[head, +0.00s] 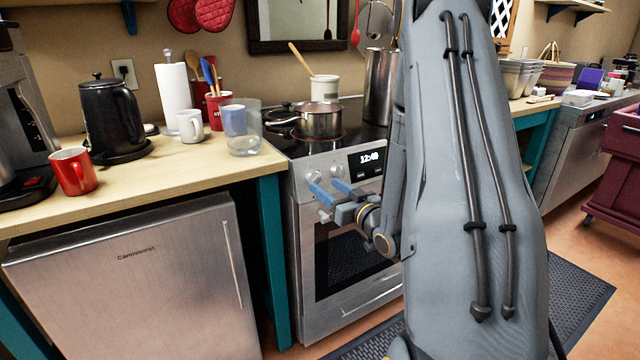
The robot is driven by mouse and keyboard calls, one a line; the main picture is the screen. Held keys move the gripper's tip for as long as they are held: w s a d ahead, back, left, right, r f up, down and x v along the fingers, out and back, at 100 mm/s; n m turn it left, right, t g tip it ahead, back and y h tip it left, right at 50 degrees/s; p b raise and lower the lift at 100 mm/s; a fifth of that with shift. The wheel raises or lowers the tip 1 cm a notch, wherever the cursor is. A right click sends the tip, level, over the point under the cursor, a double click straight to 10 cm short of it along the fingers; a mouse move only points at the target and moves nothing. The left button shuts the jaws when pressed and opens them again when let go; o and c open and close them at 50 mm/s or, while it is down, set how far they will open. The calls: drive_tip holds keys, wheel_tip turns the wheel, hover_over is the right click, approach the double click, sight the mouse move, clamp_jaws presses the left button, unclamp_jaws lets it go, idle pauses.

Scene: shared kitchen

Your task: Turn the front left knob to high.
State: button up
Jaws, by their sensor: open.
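The stove (304,255) stands in the middle of the head view. Its front panel shows two pale round knobs left of the clock display: a left knob (313,176) and a right knob (337,170). My gripper (322,184) is open, with its two blue fingers pointing at the panel. One fingertip is at the lower edge of the left knob, the other just below the right knob. I cannot tell whether either finger touches a knob. The knobs' pointer marks are too small to read, and my arm hides the right part of the panel.
A steel pot (319,122), a white pot (324,89) with a wooden spoon and a tall steel pot (380,85) stand on the stove. A glass (243,140) and mugs stand on the left counter (170,172). Floor shows at the right.

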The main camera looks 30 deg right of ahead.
sight(317, 180)
drive_tip(key=shift+w+a, duration=0.15)
drive_tip(key=shift+w, duration=2.05)
drive_tip(key=shift+c, duration=0.3)
drive_tip(key=c, duration=1)
